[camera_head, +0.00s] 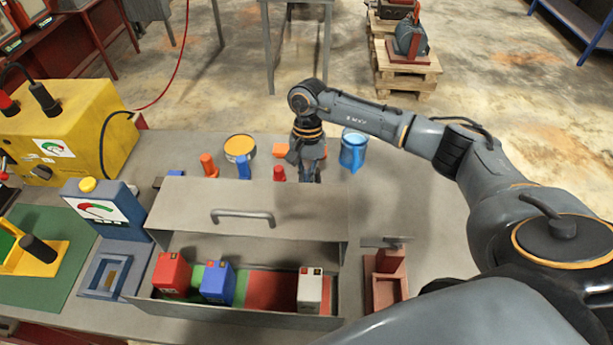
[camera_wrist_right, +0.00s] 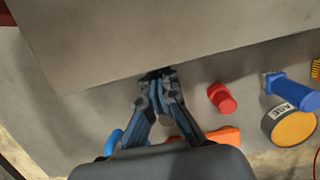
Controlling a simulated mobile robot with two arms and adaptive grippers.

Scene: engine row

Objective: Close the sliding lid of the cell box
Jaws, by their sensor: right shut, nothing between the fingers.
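The grey metal cell box (camera_head: 240,318) stands on the bench with its front part open. Its flat lid (camera_head: 200,205), with a bar handle (camera_head: 243,216), covers the rear part. A red cell (camera_head: 172,273), a blue cell (camera_head: 217,283) and a white cell (camera_head: 310,290) stand inside. My right gripper (camera_head: 310,178) is shut and empty at the lid's far edge, right of its middle. In the right wrist view, its fingertips (camera_wrist_right: 158,76) meet the edge of the grey lid (camera_wrist_right: 150,35); whether they touch it is unclear. My left gripper is not in view.
Behind the box stand a blue mug (camera_head: 352,153), a round tin (camera_head: 239,147) and red (camera_head: 209,165) and blue items. A blue gauge device (camera_head: 105,208) stands left, a small reddish fixture (camera_head: 385,278) right. The bench's right part looks clear beneath my arm.

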